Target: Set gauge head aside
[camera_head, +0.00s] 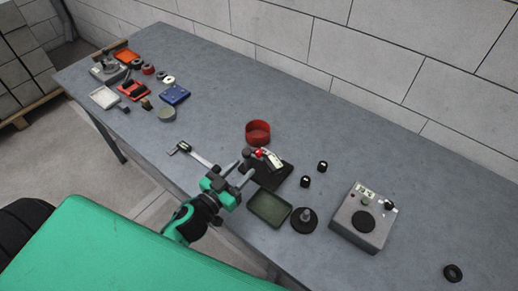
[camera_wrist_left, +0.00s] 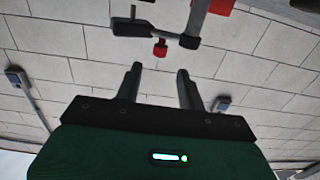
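My left gripper (camera_head: 246,166) is open over the near side of the table, beside a small stand with a black base plate (camera_head: 272,178), a red knob (camera_head: 259,153) and a pale labelled part (camera_head: 272,159). I cannot tell for certain which part is the gauge head. In the left wrist view the two fingers (camera_wrist_left: 160,85) are apart with nothing between them. Ahead of them are a dark crossbar (camera_wrist_left: 148,31) with a red knob (camera_wrist_left: 160,48) and a grey post (camera_wrist_left: 195,18). My right gripper is not in view.
A green tray (camera_head: 269,209) and a dark round-based piece (camera_head: 304,221) lie close by. A red bowl (camera_head: 258,132) stands behind the stand, a caliper (camera_head: 195,156) to the left, a grey box (camera_head: 364,218) to the right. The table's middle back is clear.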

